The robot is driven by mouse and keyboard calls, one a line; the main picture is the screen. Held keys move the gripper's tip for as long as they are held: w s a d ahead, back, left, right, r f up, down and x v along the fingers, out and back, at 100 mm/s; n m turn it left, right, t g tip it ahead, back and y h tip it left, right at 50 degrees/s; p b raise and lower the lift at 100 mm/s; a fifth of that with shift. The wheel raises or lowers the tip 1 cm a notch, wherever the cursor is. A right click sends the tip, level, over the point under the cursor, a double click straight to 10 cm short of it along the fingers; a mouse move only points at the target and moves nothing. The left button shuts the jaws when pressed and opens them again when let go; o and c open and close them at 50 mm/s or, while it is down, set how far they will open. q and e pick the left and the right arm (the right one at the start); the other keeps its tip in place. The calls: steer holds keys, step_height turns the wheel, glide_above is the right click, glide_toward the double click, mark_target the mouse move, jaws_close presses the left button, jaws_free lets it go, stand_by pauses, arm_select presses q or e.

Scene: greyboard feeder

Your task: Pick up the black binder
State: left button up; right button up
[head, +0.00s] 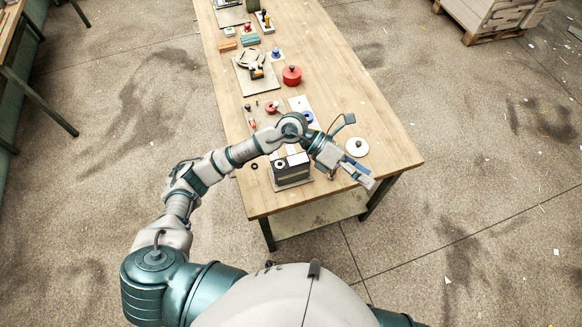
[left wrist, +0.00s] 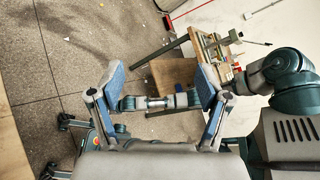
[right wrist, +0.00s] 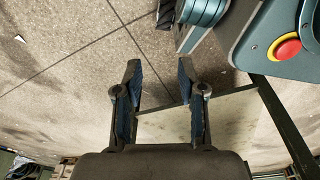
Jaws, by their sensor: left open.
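The black binder (head: 292,174) appears to be the dark, box-like thing with a white label on the near left part of the wooden table (head: 395,150). My left arm passes over the table just behind it. My left gripper (head: 362,178) is above the near right part of the table, to the right of the binder and apart from it. In the left wrist view its fingers (left wrist: 160,85) are spread with nothing held. In the right wrist view my right gripper (right wrist: 160,78) has its fingers apart and empty, over the floor and a pale panel. The head view does not show it.
A white disc (head: 357,147) lies near the table's right edge. A red pot (head: 292,75), a board with tools (head: 257,75) and several small items stand farther back. A pallet with stacked boards (head: 495,20) is at the top right. A red button (right wrist: 286,49) shows in the right wrist view.

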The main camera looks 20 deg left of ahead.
arm_select(q)
steer(key=w+a+f+m+t+y, duration=0.1)
steer(key=w+a+f+y, duration=0.2)
steer(key=a+f+y, duration=0.15)
steer(key=n+t+y+p, duration=0.1)
steer(key=t+y, duration=0.2)
steer(key=y, duration=0.7)
glide_above(291, 161)
steer(key=f, duration=1)
steer(key=shift+a+f, duration=0.2)
steer(key=shift+f, duration=0.1)
step_height(291, 161, down, 6)
steer(key=shift+d+f+p, duration=0.15)
steer(key=shift+f+p, duration=0.1)
steer(key=shift+p, duration=0.6)
steer(key=c, duration=1.4)
arm_select(e)
steer(key=s+d+f, duration=0.2)
steer(key=s+f, duration=0.1)
steer(key=s, duration=0.6)
steer(key=shift+s+g, duration=0.3)
steer(key=shift+s, duration=0.05)
arm_select(q)
steer(key=shift+r, duration=0.1)
